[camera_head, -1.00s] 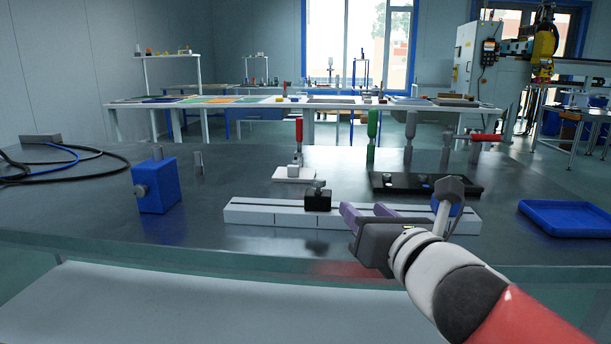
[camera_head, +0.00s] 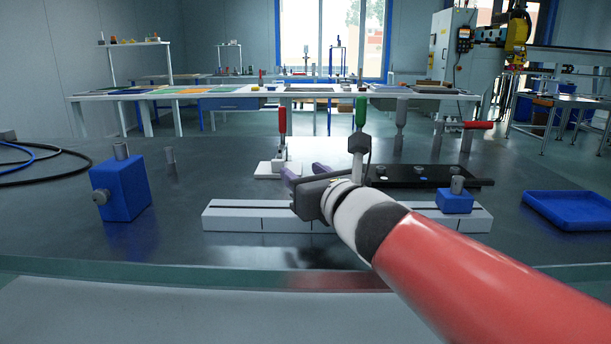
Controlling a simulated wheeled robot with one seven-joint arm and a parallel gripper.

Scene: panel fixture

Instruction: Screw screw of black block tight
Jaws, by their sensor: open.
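The black block with its screw is not visible; my gripper and wrist cover the middle of the white slotted rail (camera_head: 240,219) where it stood. My gripper (camera_head: 304,174) is open, its two purple fingers pointing away over the rail. Whether the fingers are around the screw or touching the block cannot be told. A smaller blue block (camera_head: 455,203) with a grey upright screw (camera_head: 457,184) sits on the right part of the rail.
A large blue block (camera_head: 122,188) with a side knob stands at left. A blue tray (camera_head: 570,208) is at right. The front table strip is clear.

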